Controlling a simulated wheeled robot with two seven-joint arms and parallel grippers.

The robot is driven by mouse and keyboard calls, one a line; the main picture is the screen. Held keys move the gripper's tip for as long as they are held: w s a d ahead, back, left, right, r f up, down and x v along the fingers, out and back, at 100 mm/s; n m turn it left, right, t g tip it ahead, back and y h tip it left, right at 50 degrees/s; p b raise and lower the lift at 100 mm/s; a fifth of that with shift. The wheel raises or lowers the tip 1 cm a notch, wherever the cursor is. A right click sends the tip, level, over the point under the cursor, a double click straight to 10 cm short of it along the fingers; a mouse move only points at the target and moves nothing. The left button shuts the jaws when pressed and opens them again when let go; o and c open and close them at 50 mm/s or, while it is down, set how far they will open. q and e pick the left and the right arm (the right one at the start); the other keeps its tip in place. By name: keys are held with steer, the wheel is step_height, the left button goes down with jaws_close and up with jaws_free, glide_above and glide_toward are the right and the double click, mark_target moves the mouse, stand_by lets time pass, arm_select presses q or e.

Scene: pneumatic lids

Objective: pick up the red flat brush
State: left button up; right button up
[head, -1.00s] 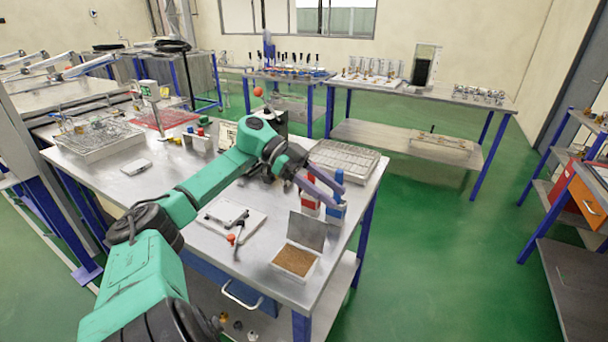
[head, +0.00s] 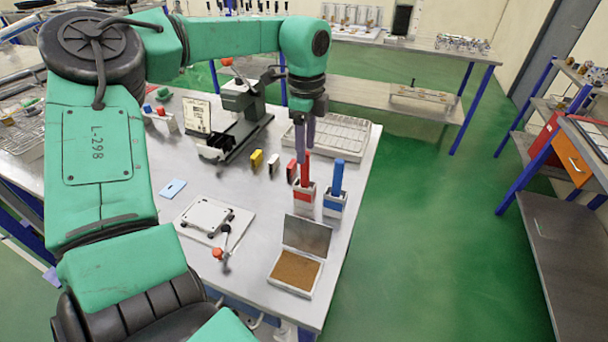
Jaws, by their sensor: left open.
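The red flat brush (head: 305,171) stands upright in a white holder with a red front (head: 304,196) near the right side of the metal table (head: 255,195). My left gripper (head: 304,148) points straight down just above the top of the brush. Its two purple fingers are open, with a narrow gap between them. Whether the fingertips touch the brush or stand on either side of its top, I cannot tell. My right gripper is out of view.
A blue brush (head: 337,179) stands in its own holder (head: 334,205) close on the right. A small red block (head: 291,171) is just left. An open box with brown filling (head: 296,270) lies in front, a wire rack (head: 345,139) behind. The table's right edge is near.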

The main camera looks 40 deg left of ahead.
arm_select(q)
steer(key=p, duration=0.3)
glide_above(305, 187)
steer(key=f, duration=0.5)
steer(key=shift+w+a+f, duration=0.1)
steer(key=shift+w+a, duration=0.2)
steer(key=shift+a+f+b, duration=0.1)
steer(key=shift+f+b, duration=0.05)
steer(key=shift+b, duration=0.15)
steer(key=c, duration=0.8)
jaws_close()
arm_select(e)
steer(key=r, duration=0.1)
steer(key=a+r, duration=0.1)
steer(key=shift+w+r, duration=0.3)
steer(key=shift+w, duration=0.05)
